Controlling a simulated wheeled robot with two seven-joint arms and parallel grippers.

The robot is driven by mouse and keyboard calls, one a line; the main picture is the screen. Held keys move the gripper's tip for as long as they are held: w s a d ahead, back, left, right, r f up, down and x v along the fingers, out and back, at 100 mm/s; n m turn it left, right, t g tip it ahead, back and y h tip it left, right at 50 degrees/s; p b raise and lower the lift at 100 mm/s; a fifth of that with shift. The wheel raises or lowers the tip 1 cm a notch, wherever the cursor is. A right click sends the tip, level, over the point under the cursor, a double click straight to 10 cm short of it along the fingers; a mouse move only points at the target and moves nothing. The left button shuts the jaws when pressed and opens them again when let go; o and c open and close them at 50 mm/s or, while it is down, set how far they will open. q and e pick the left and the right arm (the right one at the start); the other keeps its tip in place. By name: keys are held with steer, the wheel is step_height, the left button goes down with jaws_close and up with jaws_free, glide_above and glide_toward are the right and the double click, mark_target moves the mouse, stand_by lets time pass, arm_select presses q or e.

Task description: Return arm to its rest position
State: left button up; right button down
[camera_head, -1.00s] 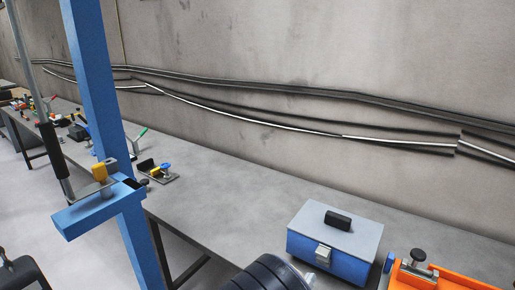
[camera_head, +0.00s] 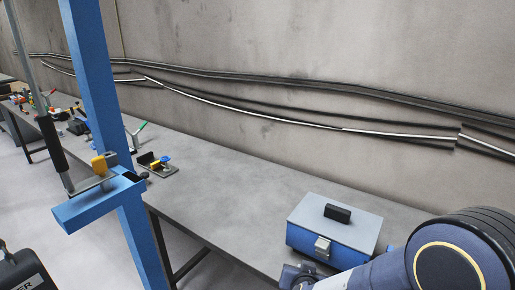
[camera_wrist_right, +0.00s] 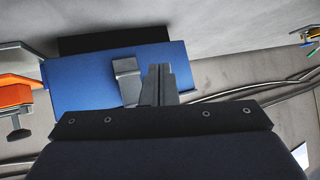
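My right arm (camera_head: 450,262) comes in at the lower right of the head view and reaches left in front of the blue toolbox. In the right wrist view my right gripper (camera_wrist_right: 160,75) has its two fingers close together, with nothing visible between them. Behind the fingers is the front of the blue toolbox (camera_wrist_right: 85,75) with its grey latch (camera_wrist_right: 126,78). The fingers appear beside the latch; I cannot tell whether they touch the box. The toolbox (camera_head: 300,240) is closed on the bench in the head view. My left gripper cannot be made out.
A grey bench (camera_head: 235,195) runs along the wall, with clear surface left of the toolbox. A blue post (camera_head: 105,100) with a bracket and lever stands in front at left. An orange tool (camera_wrist_right: 15,95) is beside the toolbox. Small tools (camera_head: 160,168) lie farther along the bench.

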steer(key=s+d+r+g+y, duration=0.2)
steer(key=s+r+y, duration=0.5)
steer(key=s+r, duration=0.25)
steer(key=s+d+n+g+h, duration=0.1)
steer(key=s+d, duration=0.2)
steer(key=s, duration=0.5)
steer(key=s+d+g, duration=0.2)
steer(key=s+d, duration=0.2)
steer(key=s, duration=0.4)
steer(key=shift+f+n+h, duration=0.25)
steer(key=shift+n+h, duration=0.15)
steer(key=shift+s, duration=0.1)
